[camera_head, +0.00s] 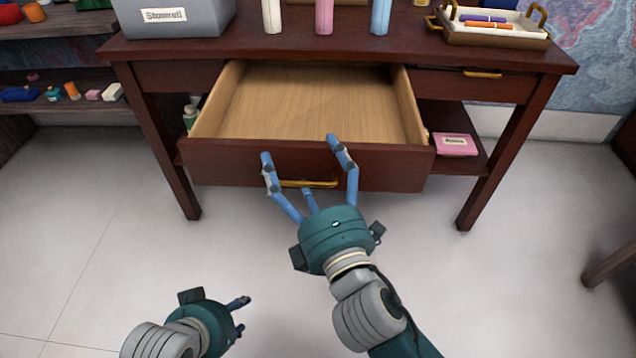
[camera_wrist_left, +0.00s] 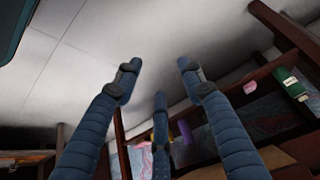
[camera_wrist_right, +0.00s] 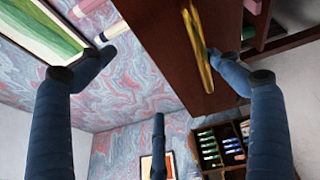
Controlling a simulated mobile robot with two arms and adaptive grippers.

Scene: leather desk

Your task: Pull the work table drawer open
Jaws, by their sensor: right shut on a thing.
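The work table (camera_head: 290,45) is dark red-brown wood. Its middle drawer (camera_head: 310,105) is pulled well out, with a pale, empty wooden inside. The drawer has a brass handle (camera_head: 320,184) low on its front; the handle also shows in the right wrist view (camera_wrist_right: 198,45).
A grey box (camera_head: 175,20), several bottles (camera_head: 324,16) and a tray with pens (camera_head: 490,38) stand on the tabletop. A smaller drawer with a brass handle (camera_head: 482,74) is closed at right. A pink box (camera_head: 455,144) lies on the lower shelf. The floor in front is clear.

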